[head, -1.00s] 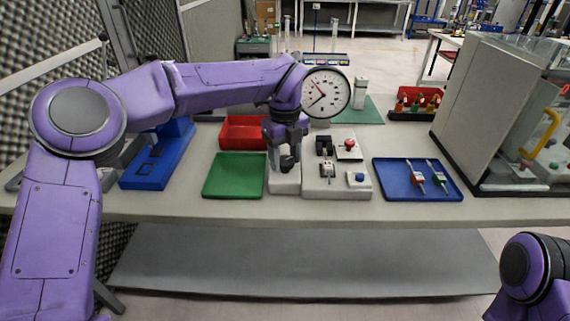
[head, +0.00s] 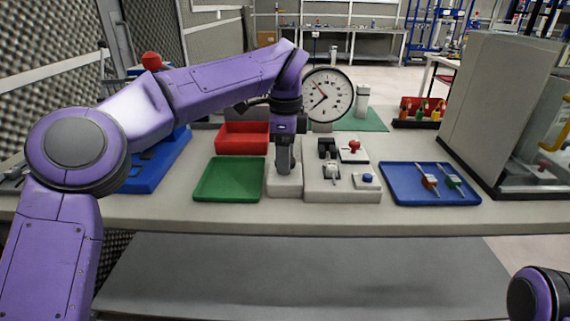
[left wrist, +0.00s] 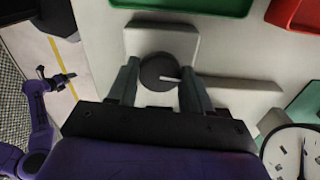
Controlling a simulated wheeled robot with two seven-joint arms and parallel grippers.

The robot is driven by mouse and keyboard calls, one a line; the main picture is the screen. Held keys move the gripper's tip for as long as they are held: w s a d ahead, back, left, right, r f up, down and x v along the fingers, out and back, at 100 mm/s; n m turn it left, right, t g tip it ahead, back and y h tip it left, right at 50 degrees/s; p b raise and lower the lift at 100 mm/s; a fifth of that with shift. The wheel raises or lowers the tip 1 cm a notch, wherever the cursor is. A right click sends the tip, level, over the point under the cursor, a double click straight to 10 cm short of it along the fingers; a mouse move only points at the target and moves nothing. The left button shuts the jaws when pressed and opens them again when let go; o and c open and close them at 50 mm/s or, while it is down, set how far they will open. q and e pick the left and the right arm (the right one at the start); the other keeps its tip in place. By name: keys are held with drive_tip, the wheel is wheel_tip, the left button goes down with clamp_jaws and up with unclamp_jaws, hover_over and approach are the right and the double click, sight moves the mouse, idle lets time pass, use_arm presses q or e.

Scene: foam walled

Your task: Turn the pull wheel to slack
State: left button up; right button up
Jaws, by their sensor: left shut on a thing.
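The pull wheel (left wrist: 158,72) is a dark round knob with a white pointer mark, on a pale block (left wrist: 160,40). In the left wrist view its mark points to the right. My left gripper (left wrist: 157,84) has one finger on each side of the wheel and is shut on it. In the head view this gripper (head: 284,168) points down over the pale block (head: 284,188) and hides the wheel. My right gripper (left wrist: 60,78) shows small at the left of the left wrist view, away from the bench; its finger opening is unclear.
A round gauge (head: 327,95) stands behind the block. Right of the block is a control panel (head: 342,190) with a red knob (head: 354,146) and a blue button (head: 367,178). A green tray (head: 229,179), red bin (head: 242,138) and blue tray (head: 432,184) lie around.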

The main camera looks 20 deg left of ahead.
use_arm(q)
drive_tip(key=shift+r+n+b, duration=0.1)
drive_tip(key=shift+n+b, duration=0.35)
drive_tip(key=shift+n, duration=0.15)
drive_tip(key=o, duration=1)
drive_tip(key=shift+o, duration=0.2)
wheel_tip(320, 180, up, 10)
drive_tip(key=p, duration=0.4)
drive_tip(key=shift+r, duration=0.25)
